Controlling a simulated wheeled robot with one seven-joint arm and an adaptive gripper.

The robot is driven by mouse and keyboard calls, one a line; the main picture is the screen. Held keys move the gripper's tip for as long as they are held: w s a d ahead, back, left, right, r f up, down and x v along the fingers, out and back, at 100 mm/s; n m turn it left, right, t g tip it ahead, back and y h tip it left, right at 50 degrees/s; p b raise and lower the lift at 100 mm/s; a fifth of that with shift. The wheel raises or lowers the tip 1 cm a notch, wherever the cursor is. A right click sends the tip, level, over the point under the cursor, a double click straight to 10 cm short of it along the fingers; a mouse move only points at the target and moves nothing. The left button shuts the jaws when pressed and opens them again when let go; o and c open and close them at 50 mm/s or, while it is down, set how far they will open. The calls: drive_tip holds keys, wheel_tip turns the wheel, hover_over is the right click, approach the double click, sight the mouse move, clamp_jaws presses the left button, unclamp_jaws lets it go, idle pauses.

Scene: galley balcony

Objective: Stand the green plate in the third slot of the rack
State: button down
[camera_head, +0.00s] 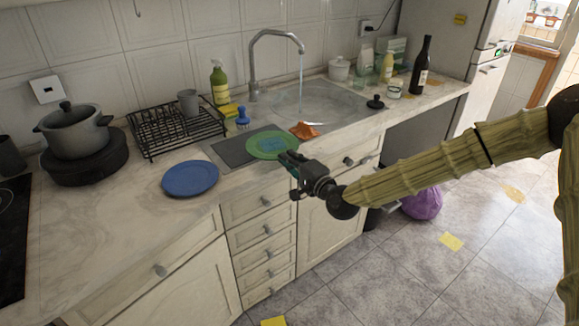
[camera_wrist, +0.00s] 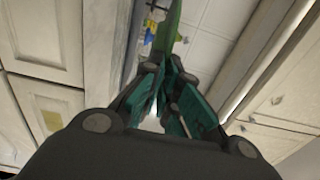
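The green plate (camera_head: 259,150), with a blue centre, is nearly flat over the front of the dark drainboard (camera_head: 232,148), its near side at the counter edge. My gripper (camera_head: 287,160) is at the plate's near right rim. In the wrist view the teal fingers (camera_wrist: 168,68) close in on the plate (camera_wrist: 172,28), seen edge-on as a thin green strip between their tips. Whether the plate touches the drainboard is unclear. The black wire rack (camera_head: 160,132) stands left of the drainboard, with a grey cup (camera_head: 188,102) at its back. Its slots look empty of plates.
A blue plate (camera_head: 190,178) lies on the counter in front of the rack. An orange cloth (camera_head: 305,130), a blue brush (camera_head: 243,117) and a green bottle (camera_head: 219,84) are near the sink (camera_head: 340,100). A grey pot (camera_head: 74,132) stands left.

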wheel_tip(320, 180, down, 3)
drive_tip(key=shift+w+f+p, duration=0.1)
drive_tip(key=shift+f+p, duration=0.05)
drive_tip(key=shift+p, duration=0.25)
drive_tip(key=shift+f, duration=0.3)
drive_tip(key=c, duration=1.6)
unclamp_jaws()
drive_tip(key=shift+c, duration=0.2)
drive_tip(key=shift+r, duration=0.1)
drive_tip(key=b+v, duration=0.2)
drive_tip(key=v, duration=1)
drive_tip(key=shift+r, duration=0.15)
